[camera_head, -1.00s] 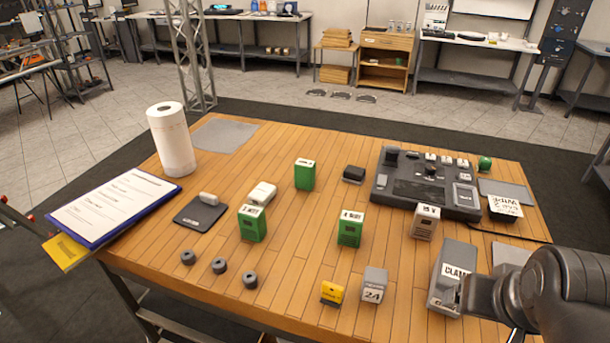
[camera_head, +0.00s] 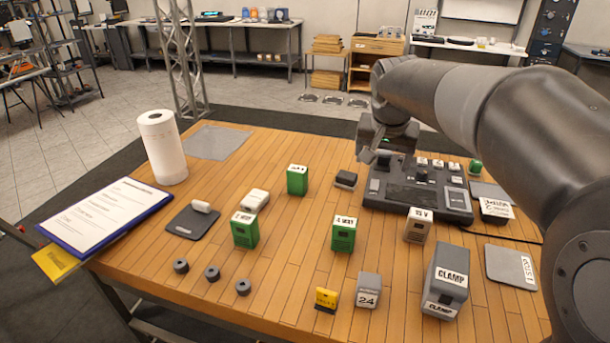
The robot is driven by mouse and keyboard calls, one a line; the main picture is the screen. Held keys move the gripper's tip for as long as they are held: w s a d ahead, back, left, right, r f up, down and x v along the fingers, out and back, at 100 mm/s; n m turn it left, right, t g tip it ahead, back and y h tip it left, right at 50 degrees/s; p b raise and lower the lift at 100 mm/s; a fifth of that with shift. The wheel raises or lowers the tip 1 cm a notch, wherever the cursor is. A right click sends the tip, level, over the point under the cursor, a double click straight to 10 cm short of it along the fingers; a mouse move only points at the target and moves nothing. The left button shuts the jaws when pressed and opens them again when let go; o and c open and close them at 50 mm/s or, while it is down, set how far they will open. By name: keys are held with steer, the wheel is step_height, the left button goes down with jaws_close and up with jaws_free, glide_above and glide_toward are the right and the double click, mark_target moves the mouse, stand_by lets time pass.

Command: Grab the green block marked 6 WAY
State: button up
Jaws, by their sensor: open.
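One green block (camera_head: 297,181) is toward the back, one green block (camera_head: 245,231) is at front left, and one green block (camera_head: 343,236) is at front right. Each has a white label on top; the lettering is too small to tell surely which reads 6 WAY. My gripper (camera_head: 376,157) is open and empty, raised over the left back part of the dark control panel. It is right of and apart from the back green block, and touches none of the green blocks.
The dark control panel (camera_head: 418,198) and a small black block (camera_head: 346,180) are near my gripper. A white block (camera_head: 418,226), a grey CLAMP block (camera_head: 446,281), a grey 24 block (camera_head: 368,291) and a yellow block (camera_head: 326,299) stand right and front. A paper roll (camera_head: 162,148) stands left.

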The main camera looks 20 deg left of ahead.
steer(key=w+a+f, duration=0.3)
steer(key=w+a, duration=0.1)
steer(key=a, duration=0.2)
steer(key=w+a+f, duration=0.2)
steer(key=w+a, duration=0.2)
steer(key=a, duration=0.3)
glide_toward(297, 178)
steer(key=w+f, duration=0.2)
steer(key=x, duration=0.4)
steer(key=shift+w+a+f, duration=0.1)
steer(key=shift+a+f, duration=0.05)
steer(key=shift+f, duration=0.2)
steer(key=x, duration=0.5)
steer(key=shift+w+a, duration=0.15)
steer(key=shift+w, duration=0.1)
steer(key=c, duration=1.2)
steer(key=shift+c, duration=0.3)
steer(key=shift+r, duration=0.2)
